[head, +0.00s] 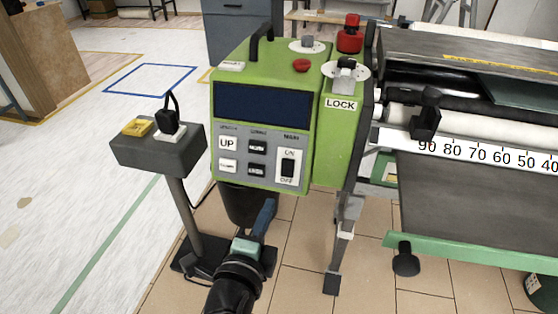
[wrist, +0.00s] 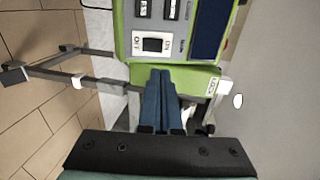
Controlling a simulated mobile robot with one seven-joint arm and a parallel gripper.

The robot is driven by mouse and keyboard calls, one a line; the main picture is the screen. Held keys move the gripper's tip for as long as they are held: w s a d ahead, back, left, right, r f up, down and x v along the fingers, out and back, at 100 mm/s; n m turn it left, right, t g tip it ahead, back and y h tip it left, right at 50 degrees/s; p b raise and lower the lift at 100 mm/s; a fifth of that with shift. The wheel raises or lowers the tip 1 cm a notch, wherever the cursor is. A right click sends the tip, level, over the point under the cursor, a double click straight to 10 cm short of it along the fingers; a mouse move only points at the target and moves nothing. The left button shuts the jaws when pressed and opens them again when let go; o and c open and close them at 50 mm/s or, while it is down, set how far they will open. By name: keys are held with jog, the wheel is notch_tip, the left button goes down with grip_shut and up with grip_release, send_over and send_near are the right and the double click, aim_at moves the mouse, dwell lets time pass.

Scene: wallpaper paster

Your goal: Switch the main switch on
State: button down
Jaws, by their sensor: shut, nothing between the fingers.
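The main switch (head: 287,169) is a black rocker in a white plate marked ON at the top and OFF at the bottom. It sits at the lower right of the green machine's control panel and also shows in the wrist view (wrist: 152,45). I cannot tell which way the rocker is tipped. My gripper (head: 268,203) has blue fingers and is shut and empty. It is below the panel in the head view, apart from the switch. In the wrist view the closed fingertips (wrist: 160,72) point toward the panel's edge, just short of the switch.
A grey stand (head: 160,150) with a plug is on the left. The roller table (head: 470,190) extends to the right. Space in front of the panel looks clear.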

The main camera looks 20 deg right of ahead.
aim_at(288, 163)
jog(key=shift+d, duration=0.1)
jog(key=b+x, duration=0.1)
jog(key=x, duration=1.2)
jog(key=shift+w+d, duration=0.1)
jog(key=shift+w, duration=0.15)
jog(key=shift+w+d+f, duration=0.1)
jog(key=shift+w, duration=0.05)
jog(key=shift+w+d+p, duration=0.1)
jog(key=shift+w+p, duration=0.05)
jog(key=shift+p, duration=0.4)
